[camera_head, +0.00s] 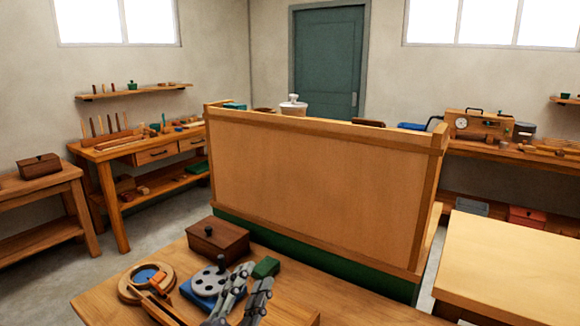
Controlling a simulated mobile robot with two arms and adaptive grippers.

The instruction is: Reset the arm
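A blue base with a grey holed disc (208,281) is just left of the fingers.
A dark wooden box (217,240) and a round wooden piece with a blue centre (146,279) are also on the near table. A tall wooden panel (320,190) stands behind it. A pale table (510,260) is at right. Grey floor shows at left.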

